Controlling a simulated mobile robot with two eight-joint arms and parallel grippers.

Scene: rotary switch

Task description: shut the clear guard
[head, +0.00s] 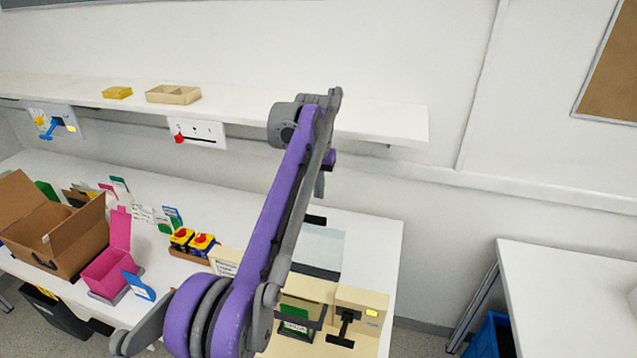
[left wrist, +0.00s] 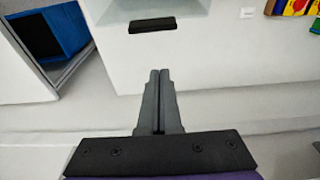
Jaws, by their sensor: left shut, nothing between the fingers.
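A pale, see-through panel, which looks like the clear guard (head: 322,245), is at the right part of the bench in the head view, partly hidden behind my left arm. A dark strip runs along its near edge. Its clear surface also shows at the top of the left wrist view (left wrist: 175,10), with a black tab (left wrist: 152,26) at its lower edge. I cannot tell its exact angle. My left gripper (head: 319,192) hangs beyond the panel, near the wall, shut and empty. In the left wrist view its fingertips (left wrist: 160,72) are apart from the black tab. My right gripper is out of view.
A beige box with a black handle (head: 345,326) stands nearer than the panel. A shelf (head: 380,120) runs along the wall above the bench.

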